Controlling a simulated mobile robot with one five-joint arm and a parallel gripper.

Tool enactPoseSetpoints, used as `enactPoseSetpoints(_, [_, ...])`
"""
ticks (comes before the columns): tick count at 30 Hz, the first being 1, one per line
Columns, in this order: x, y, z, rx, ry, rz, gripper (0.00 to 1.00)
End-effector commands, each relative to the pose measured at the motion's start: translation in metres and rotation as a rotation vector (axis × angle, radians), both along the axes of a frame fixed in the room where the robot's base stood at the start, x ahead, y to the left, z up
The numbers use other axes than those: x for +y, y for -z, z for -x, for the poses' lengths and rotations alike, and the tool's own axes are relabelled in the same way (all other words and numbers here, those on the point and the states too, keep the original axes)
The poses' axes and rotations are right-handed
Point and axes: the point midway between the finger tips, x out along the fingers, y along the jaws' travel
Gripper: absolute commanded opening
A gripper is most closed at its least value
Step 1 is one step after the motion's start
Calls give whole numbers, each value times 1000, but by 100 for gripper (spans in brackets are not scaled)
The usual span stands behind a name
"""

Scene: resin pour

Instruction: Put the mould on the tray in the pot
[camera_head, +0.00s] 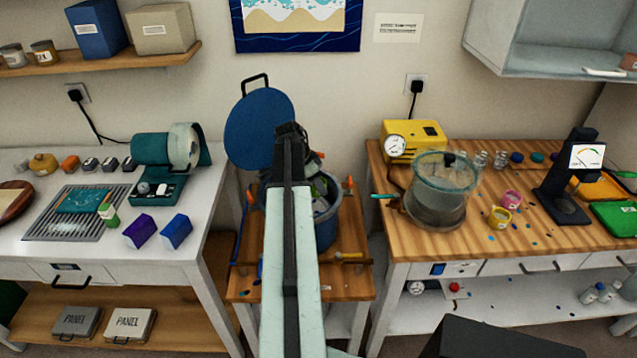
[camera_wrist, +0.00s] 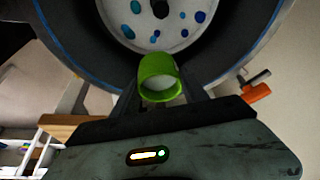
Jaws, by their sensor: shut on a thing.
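My gripper (camera_wrist: 160,98) is shut on a small green cup-shaped mould (camera_wrist: 158,68), seen in the wrist view with its pale inside facing the camera. The mould is in front of the open blue pot (camera_wrist: 60,50), whose round rim and pale, blue-spotted inner disc (camera_wrist: 117,22) show behind it. In the head view, my arm hides much of the pot (camera_head: 326,232), which stands on the small wooden table in the middle. Its blue lid (camera_head: 258,128) is raised at the back. I cannot tell how far the mould is from the rim.
Orange latches stand out from the pot (camera_wrist: 257,93). On the right bench are a glass chamber (camera_head: 440,190), a yellow gauge box (camera_head: 414,140), small cups and an orange tray (camera_head: 585,187). The left bench holds a slatted tray (camera_head: 50,224) and purple and blue blocks.

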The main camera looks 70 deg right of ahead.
Motion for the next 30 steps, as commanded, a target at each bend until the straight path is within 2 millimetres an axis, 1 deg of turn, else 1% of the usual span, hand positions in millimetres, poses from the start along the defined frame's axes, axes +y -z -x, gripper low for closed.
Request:
enactPoseSetpoints(1, [0, 15, 0, 0, 0, 0, 9])
enactPoseSetpoints(18, [0, 92, 1, 0, 1, 0, 9])
enactPoseSetpoints(22, [0, 100, 1, 0, 1, 0, 9])
enactPoseSetpoints(30, [-1, 99, 1, 0, 2, 0, 9])
